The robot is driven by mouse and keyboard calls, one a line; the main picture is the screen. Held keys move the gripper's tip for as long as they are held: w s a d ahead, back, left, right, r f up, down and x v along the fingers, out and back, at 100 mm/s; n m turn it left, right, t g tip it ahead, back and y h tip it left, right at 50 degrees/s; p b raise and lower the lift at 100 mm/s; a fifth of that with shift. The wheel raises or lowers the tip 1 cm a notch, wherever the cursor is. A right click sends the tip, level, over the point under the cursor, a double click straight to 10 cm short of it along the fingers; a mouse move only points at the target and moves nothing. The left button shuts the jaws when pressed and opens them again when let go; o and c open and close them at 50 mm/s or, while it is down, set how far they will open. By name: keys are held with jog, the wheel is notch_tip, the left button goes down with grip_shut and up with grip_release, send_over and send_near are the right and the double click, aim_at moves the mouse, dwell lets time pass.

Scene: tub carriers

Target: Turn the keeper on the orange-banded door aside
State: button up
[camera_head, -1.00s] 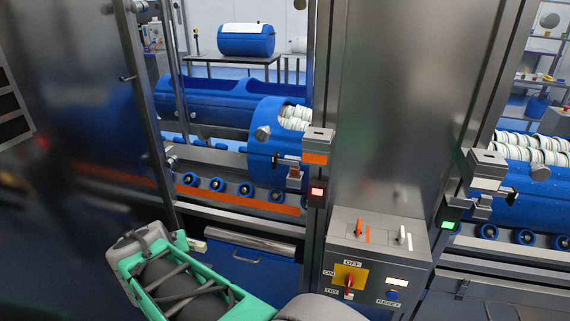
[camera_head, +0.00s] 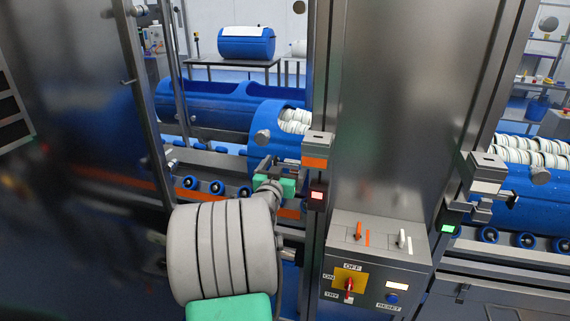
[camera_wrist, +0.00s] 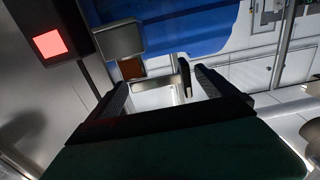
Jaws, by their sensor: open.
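The lock housing (camera_head: 316,148) with an orange band stands on the post at the right edge of the orange-banded door (camera_head: 289,212). It also shows as a grey block (camera_wrist: 118,38) in the wrist view. Below it is the metal keeper (camera_wrist: 143,82), with a dark tip (camera_wrist: 185,77) at its right end. My gripper (camera_head: 270,168) is just left of the housing in the head view, where it covers most of the keeper. In the wrist view my gripper (camera_wrist: 162,88) is open, with the keeper between or just beyond its fingertips. I cannot tell whether they touch.
A red-lit box (camera_head: 317,195) is on the post close right of my gripper. A switch panel (camera_head: 375,270) stands lower right. A second lock housing (camera_head: 487,168) with a green-lit box (camera_head: 449,222) is further right. A blue tub (camera_head: 262,118) lies behind the door.

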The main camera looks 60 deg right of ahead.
jog(key=shift+c, duration=0.2)
jog(key=c, duration=1.9)
jog(key=shift+a, duration=0.1)
jog(key=shift+c, duration=0.6)
jog(key=shift+s, duration=0.1)
